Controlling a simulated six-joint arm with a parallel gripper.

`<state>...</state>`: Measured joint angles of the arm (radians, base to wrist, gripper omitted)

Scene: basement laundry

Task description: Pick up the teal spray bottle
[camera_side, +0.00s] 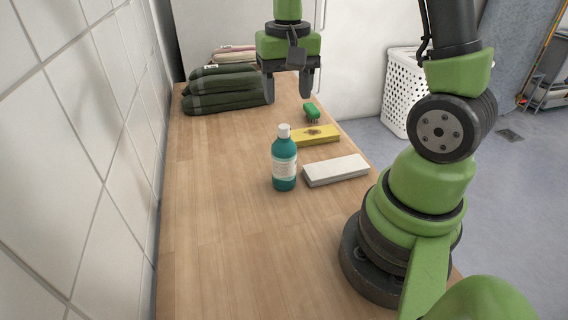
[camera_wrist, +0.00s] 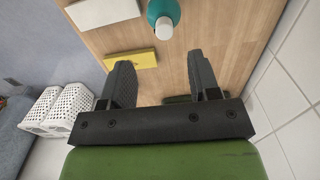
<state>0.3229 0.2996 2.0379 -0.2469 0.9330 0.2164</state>
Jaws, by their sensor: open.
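The teal spray bottle (camera_side: 284,160) stands upright on the wooden worktop, with a white cap and a pale label. In the wrist view the bottle (camera_wrist: 163,14) shows at the top edge, partly cut off, beyond the fingertips. My gripper (camera_side: 289,92) is open and empty, above the worktop and farther back than the bottle. In the wrist view its two fingers (camera_wrist: 160,72) are spread apart with only worktop between them.
A white box (camera_side: 336,170) lies right of the bottle, with a yellow box (camera_side: 316,135) and a green brush (camera_side: 311,111) behind it. Folded dark towels (camera_side: 222,92) are stacked at the back left. A tiled wall borders the left. The front worktop (camera_side: 225,250) is clear.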

